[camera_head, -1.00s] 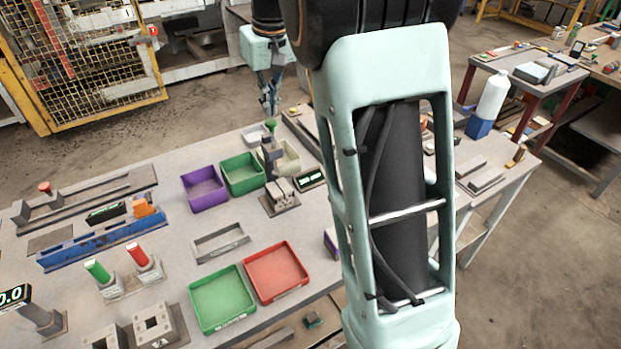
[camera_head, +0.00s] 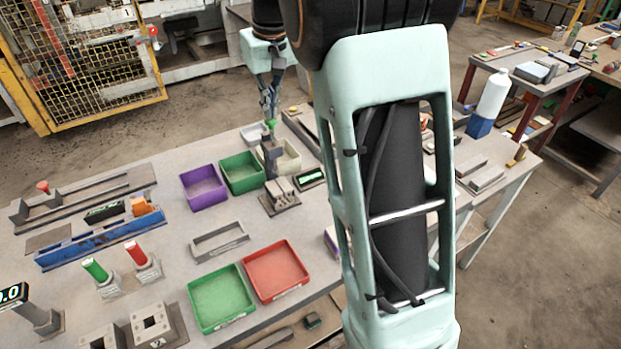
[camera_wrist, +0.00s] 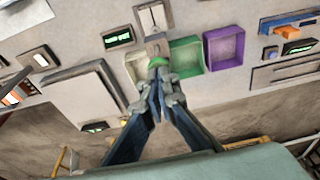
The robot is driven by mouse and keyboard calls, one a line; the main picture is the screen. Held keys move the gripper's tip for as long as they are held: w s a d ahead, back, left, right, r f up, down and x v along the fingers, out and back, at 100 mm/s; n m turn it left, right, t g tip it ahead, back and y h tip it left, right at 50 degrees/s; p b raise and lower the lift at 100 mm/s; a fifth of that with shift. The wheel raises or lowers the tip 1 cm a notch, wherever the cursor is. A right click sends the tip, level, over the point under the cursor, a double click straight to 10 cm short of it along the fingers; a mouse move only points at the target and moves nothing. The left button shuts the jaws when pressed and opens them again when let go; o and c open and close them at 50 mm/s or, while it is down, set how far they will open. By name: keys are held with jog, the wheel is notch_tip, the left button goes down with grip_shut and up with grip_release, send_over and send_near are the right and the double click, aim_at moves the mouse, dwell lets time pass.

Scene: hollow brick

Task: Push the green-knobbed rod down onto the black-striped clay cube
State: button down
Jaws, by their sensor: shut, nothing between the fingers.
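The green knob (camera_head: 271,125) tops a rod on a grey upright stand (camera_head: 272,158) near the back of the table. In the wrist view the knob (camera_wrist: 158,62) shows just beyond my fingertips. My gripper (camera_head: 269,116) is shut and empty, pointing down at the knob; it appears to touch or nearly touch it. In the wrist view my gripper (camera_wrist: 160,82) partly covers the knob. A pale block with dark lines (camera_head: 283,187) sits at the stand's foot and seems to be the striped clay cube. The rod's lower end cannot be made out.
Purple (camera_head: 203,203) and green (camera_head: 242,188) bins stand left of the stand, and a pale bin lies close behind it. A small display (camera_head: 311,179) stands to its right. Green and red trays (camera_head: 275,290) lie nearer, with clear table around the grey frame (camera_head: 220,256).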

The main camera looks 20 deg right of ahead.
aim_at(272, 120)
jog(key=shift+f+b, duration=1.55)
jog(key=shift+f, duration=0.95)
notch_tip(272, 120, up, 7)
jog(key=p, duration=0.6)
jog(key=shift+r, duration=0.1)
